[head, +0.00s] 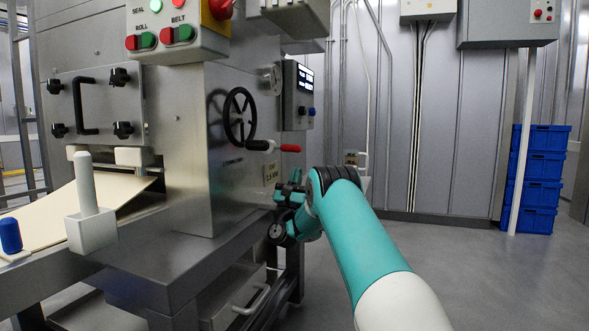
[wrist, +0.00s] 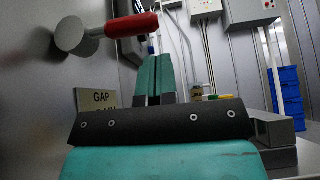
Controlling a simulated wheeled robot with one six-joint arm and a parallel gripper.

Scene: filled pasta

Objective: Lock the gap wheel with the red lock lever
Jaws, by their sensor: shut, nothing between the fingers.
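The black gap wheel (head: 239,117) is on the side of the steel machine in the head view. The red lock lever (head: 290,148) sticks out to the right just below the wheel, roughly level. In the wrist view the red lever (wrist: 132,25) shows large at the upper left, with its round grey hub (wrist: 75,37) on the machine wall. My gripper (wrist: 153,78) is shut and empty, its teal fingers together below and right of the lever, apparently not touching it. In the head view my gripper is low by the machine's side, partly hidden by my arm. The wheel is not in the wrist view.
A GAP label (head: 271,174) is on the machine below the lever; it also shows in the wrist view (wrist: 97,99). A display box (head: 298,95) juts out above the lever. Blue crates (head: 537,180) are stacked at the far right. The floor between is free.

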